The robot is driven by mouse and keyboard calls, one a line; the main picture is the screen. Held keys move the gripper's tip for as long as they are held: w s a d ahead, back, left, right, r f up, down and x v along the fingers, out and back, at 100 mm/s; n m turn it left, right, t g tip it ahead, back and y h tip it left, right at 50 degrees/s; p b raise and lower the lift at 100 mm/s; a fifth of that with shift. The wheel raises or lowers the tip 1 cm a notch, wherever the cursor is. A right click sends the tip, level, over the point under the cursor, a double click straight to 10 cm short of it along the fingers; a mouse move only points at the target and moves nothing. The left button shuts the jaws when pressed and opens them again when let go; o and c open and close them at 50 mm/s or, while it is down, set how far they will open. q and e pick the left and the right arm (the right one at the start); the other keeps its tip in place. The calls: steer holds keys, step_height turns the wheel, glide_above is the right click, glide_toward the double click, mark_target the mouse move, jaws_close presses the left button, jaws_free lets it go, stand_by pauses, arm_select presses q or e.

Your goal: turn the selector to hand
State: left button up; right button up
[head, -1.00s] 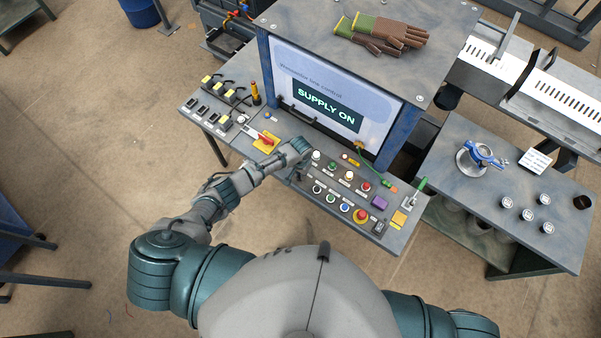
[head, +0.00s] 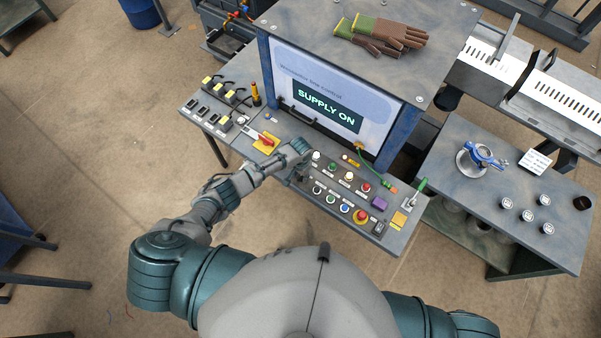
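My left gripper (head: 301,152) is over the left-middle part of the sloping control panel (head: 326,206), beside the row of round buttons. It is seen from above and behind, so its fingers are too hidden to tell whether they are open or shut. I cannot pick out the selector for certain; the gripper and wrist cover part of the panel. My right gripper is out of view.
A red-handled switch on a yellow plate (head: 265,143) is left of my gripper. A red mushroom button (head: 361,216) and a green-handled lever (head: 421,186) are to the right. The screen (head: 328,105) reads "SUPPLY ON". Gloves (head: 384,33) lie on top of the cabinet.

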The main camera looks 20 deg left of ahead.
mark_target(300, 176)
arm_select(q)
step_height(300, 176, up, 12)
stand_by(0.4)
steer(key=shift+f, duration=0.15)
